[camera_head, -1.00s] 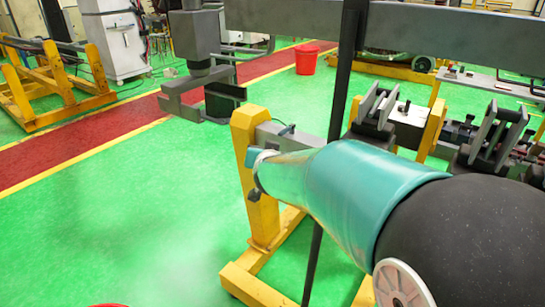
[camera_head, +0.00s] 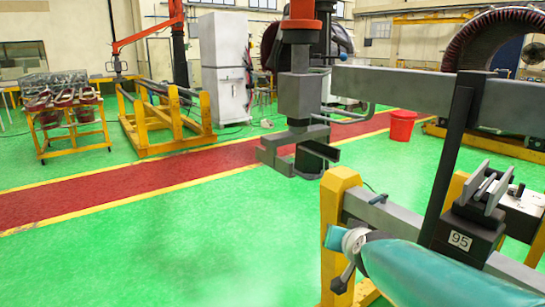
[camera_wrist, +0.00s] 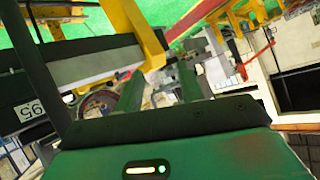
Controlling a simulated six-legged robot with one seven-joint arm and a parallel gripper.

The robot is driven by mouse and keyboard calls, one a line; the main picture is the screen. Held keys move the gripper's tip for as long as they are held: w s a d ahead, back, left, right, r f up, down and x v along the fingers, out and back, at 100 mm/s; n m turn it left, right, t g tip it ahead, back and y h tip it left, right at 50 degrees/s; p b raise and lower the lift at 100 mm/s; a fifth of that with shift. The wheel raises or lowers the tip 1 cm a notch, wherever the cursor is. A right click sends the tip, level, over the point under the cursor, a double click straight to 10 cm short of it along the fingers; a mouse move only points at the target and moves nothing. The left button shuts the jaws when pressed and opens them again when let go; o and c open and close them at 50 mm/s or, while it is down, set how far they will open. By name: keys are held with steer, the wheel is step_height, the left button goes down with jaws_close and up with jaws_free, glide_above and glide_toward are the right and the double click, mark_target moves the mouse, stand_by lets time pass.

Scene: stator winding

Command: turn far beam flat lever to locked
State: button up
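A small dark lever (camera_head: 376,191) sits on the grey beam (camera_head: 400,218) beside the yellow post in the head view. It looks like the flat lever, but it is too small to tell whether it is locked. The beam (camera_wrist: 95,66) and yellow post lie just beyond the fingers there; the lever cannot be made out.
A black upright bar (camera_head: 455,160) and a dark clamp block marked 95 (camera_head: 468,225) stand on the right. A grey hanging fixture (camera_head: 300,130) is behind the yellow post (camera_head: 338,215). A red bucket (camera_head: 402,125) stands farther back.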

steer(key=s+a+f+n+g+y, duration=0.1)
steer(key=s+a+n+g, duration=0.1)
steer(key=s, duration=1)
steer(key=shift+s+a+g, duration=0.3)
steer(key=shift+a+g, duration=0.35)
steer(key=shift+g, duration=0.05)
steer(key=s+f+g, duration=0.1)
steer(key=s, duration=0.2)
steer(key=s+g, duration=0.1)
steer(key=s, duration=0.3)
steer(key=s+d+f+n+h, duration=0.1)
steer(key=s, duration=0.2)
steer(key=shift+s+d+f+g, duration=0.1)
steer(key=shift+s+f+g, duration=0.1)
steer(key=shift+f+g, duration=0.15)
steer(key=shift+c, duration=1.3)
steer(key=shift+s, duration=0.2)
steer(key=c, duration=0.3)
jaws_close()
